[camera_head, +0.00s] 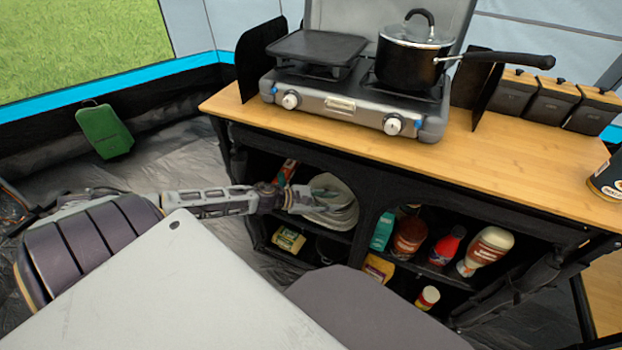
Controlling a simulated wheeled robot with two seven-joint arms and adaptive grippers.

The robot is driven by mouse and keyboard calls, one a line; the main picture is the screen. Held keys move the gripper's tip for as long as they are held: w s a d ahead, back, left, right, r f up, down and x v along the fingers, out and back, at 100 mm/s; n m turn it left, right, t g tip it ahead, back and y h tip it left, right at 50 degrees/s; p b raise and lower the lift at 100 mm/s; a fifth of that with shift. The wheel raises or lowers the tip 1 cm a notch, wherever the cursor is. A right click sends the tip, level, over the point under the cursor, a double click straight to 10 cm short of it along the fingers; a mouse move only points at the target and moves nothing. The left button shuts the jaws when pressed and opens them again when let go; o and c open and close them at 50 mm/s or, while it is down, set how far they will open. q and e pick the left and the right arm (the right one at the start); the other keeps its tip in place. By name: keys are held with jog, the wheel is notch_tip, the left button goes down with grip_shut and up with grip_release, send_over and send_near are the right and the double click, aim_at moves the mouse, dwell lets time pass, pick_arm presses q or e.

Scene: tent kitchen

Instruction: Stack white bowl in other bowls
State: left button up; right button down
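A white bowl (333,188) shows in the head view in the upper left compartment of the black cabinet. It appears tilted, with its rim edge-on. More pale bowl rims (335,222) lie right beneath it, and I cannot tell whether it is nested in them or only resting against them. My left gripper (305,203) reaches into the compartment from the left, with its fingertips at the white bowl's left side. The fingers are too small and overlapped to tell whether they are shut on the rim. My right gripper is not in view.
The cabinet's wooden top (235,105) overhangs the shelves and carries a stove (340,105) and a black pot (405,65). Bottles (487,250) and packages crowd the right compartment. A yellow package (288,238) sits on the lower left shelf.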

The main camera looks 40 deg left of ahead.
pick_arm(q)
jog(key=p+v, duration=0.1)
jog(key=v, duration=0.2)
jog(key=shift+p+v, duration=0.6)
jog(key=shift+v, duration=1.25)
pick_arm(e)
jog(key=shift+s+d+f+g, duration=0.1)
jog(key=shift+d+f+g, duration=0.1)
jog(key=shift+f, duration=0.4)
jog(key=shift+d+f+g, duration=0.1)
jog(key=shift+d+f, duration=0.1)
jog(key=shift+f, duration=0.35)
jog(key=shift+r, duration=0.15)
